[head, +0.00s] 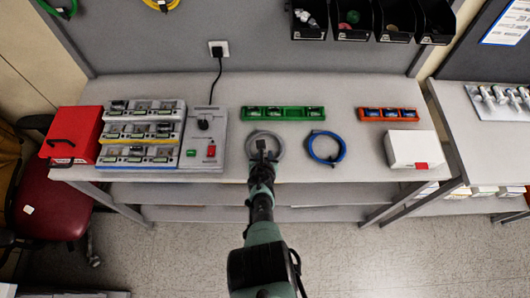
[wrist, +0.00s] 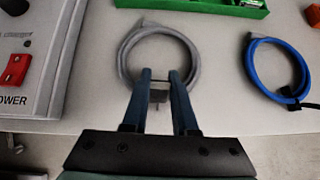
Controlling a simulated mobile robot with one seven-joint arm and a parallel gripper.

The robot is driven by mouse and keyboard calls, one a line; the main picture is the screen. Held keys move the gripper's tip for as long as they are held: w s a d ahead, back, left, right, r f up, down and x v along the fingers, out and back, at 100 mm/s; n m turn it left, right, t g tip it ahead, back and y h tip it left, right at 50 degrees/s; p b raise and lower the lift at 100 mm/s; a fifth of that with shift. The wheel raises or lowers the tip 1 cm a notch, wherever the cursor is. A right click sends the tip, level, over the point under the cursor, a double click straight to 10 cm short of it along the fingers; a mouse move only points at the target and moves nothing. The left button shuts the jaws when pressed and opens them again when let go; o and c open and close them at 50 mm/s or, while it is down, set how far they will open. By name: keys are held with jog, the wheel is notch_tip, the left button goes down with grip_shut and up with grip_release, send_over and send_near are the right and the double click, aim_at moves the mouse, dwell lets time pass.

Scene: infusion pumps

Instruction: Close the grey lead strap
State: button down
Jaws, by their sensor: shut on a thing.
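The grey lead (head: 280,148) lies coiled on the bench, between the grey power box and the blue lead. It also shows as a grey ring in the wrist view (wrist: 192,53). My gripper (head: 262,152) reaches over the near side of the coil. In the wrist view my gripper (wrist: 160,75) has its two fingers around a small dark piece, the strap (wrist: 158,97), at the near edge of the coil. The gripper is shut on it. The strap is partly hidden by the fingers, and I cannot tell whether its ends meet.
The blue coiled lead (head: 326,148) lies to the right, with a dark strap on it in the wrist view. A green tray (head: 283,113) stands behind. The power box (head: 204,140) is at left, a white box (head: 414,149) at right. The bench's front edge is close.

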jog(key=shift+f+g, duration=0.15)
jog(key=shift+g, duration=0.35)
dwell(0.3)
